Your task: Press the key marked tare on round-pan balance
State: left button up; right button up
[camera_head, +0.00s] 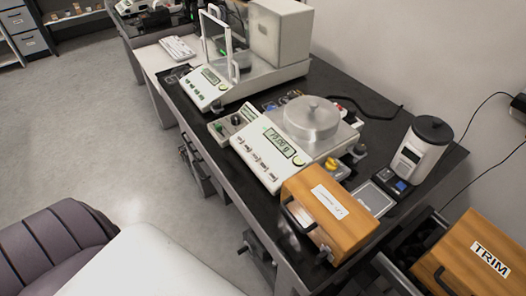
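The round-pan balance (262,160) stands on the black bench top in the middle of the head view. Its sloped front panel carries a lit display (279,142) with dark digits and several small keys below it. The key labels are too small to read, so I cannot tell which is tare. A round metal pan with a knobbed lid-like top (312,118) sits on the balance. Neither of my grippers shows in this view, and nothing touches the front panel.
A wooden box (347,220) with a white label stands close to the balance's near right side. A white canister with a black lid (420,150) is at right. A balance with a draft shield (207,88) stands behind. A box marked TRIM (462,262) is at lower right.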

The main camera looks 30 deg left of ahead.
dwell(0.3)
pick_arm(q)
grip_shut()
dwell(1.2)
